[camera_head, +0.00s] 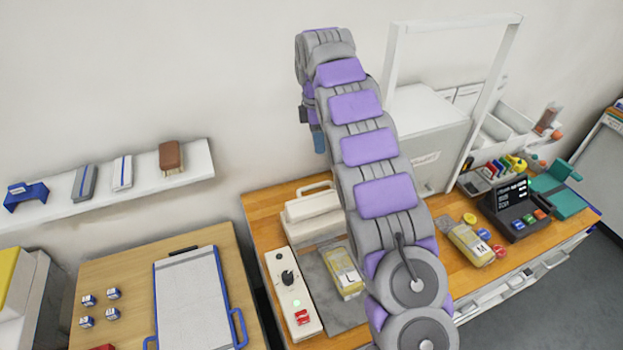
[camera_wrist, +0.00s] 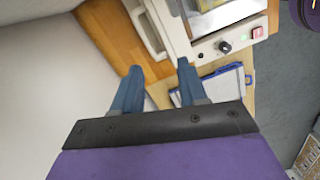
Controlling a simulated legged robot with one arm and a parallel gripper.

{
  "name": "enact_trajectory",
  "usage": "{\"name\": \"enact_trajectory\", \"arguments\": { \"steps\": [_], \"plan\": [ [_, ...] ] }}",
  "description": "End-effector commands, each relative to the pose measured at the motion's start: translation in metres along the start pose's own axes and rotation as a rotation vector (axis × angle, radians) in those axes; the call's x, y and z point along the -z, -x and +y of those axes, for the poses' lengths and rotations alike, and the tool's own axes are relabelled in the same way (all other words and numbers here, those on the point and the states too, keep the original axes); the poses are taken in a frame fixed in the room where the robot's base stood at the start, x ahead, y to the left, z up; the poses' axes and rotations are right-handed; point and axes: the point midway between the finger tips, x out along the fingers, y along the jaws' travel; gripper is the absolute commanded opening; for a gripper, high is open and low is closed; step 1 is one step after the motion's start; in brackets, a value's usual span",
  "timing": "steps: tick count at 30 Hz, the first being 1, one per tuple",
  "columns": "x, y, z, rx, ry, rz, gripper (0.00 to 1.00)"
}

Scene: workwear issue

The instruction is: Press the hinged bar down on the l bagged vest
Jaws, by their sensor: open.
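The L bagged vest (camera_head: 346,280) is a clear bag with yellow in it, lying on the grey plate of a cream sealing machine. The hinged bar (camera_head: 310,207) is a cream block with a handle, at the back of that plate, and looks raised off the bag. In the wrist view its pale handle (camera_wrist: 152,28) shows at the top, beyond the fingertips. My gripper (camera_wrist: 159,70) is open and empty, with two blue fingers apart. In the head view a blue fingertip (camera_head: 319,143) shows above and behind the bar, mostly hidden by my arm.
The control strip (camera_head: 289,292) with a knob and red switch runs along the machine's left side. An M bagged vest (camera_head: 470,246), a dark terminal (camera_head: 515,208) and a white frame (camera_head: 396,55) stand to the right. A shelf (camera_head: 140,187) juts from the wall.

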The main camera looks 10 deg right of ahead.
Motion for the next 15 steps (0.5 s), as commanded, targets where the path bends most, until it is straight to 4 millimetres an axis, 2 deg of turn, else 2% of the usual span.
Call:
{"name": "enact_trajectory", "arguments": {
  "steps": [6,15],
  "plan": [
    [0.009,-0.012,0.022,-0.009,0.148,0.026,0.42],
    [0.015,-0.02,0.033,-0.02,0.249,0.044,0.42]
  ]
}}
